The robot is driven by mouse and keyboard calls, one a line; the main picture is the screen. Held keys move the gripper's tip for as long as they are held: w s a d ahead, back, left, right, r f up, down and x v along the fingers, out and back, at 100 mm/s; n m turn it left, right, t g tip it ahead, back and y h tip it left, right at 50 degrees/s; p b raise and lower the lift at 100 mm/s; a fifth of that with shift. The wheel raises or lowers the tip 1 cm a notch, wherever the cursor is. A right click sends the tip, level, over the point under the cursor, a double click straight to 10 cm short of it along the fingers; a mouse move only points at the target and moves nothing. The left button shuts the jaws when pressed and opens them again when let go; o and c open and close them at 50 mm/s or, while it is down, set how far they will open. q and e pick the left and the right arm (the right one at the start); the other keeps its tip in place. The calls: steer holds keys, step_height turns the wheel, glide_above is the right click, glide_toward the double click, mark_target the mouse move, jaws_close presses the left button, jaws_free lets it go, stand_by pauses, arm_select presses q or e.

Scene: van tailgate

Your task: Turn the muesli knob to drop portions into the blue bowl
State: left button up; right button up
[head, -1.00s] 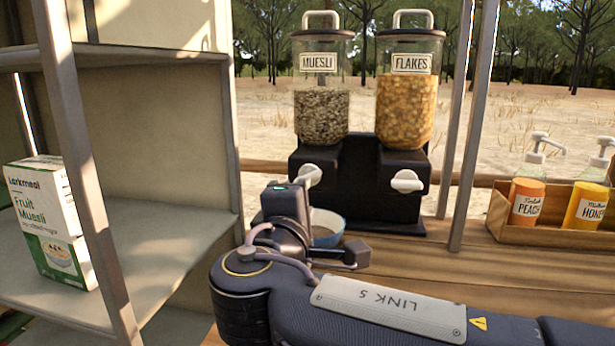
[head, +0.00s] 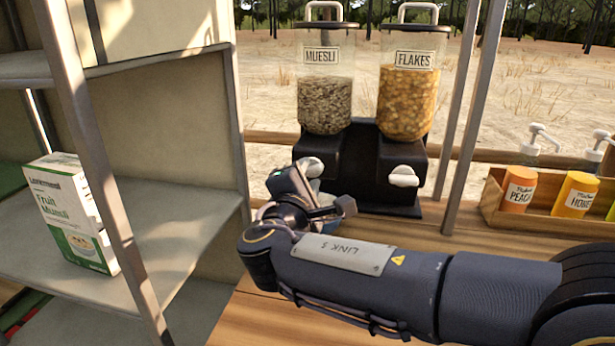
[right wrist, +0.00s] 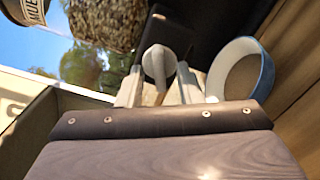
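The muesli dispenser (head: 325,105) stands at the back, a clear jar on a black stand. Its white knob (head: 312,167) faces me, and in the right wrist view the knob (right wrist: 158,62) shows between and just beyond my fingers. My right gripper (right wrist: 159,84) is open, with a pale finger on either side of the knob's lever and small gaps visible. In the head view the gripper (head: 318,197) is just below and in front of the knob, its fingertips mostly hidden. The blue bowl (right wrist: 264,82) lies right of the fingers in the wrist view. My left gripper is out of view.
The flakes dispenser (head: 408,100) with its white knob (head: 403,176) is beside the muesli one. A wooden tray (head: 492,208) of sauce bottles stands right, behind a metal post (head: 465,150). A shelf (head: 185,240) with a muesli box (head: 72,215) is left.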

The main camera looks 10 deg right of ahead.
steer(key=shift+w, duration=0.15)
jaws_close()
steer(key=shift+f, duration=0.1)
steer(key=m+b, duration=0.5)
steer(key=b, duration=0.3)
jaws_free()
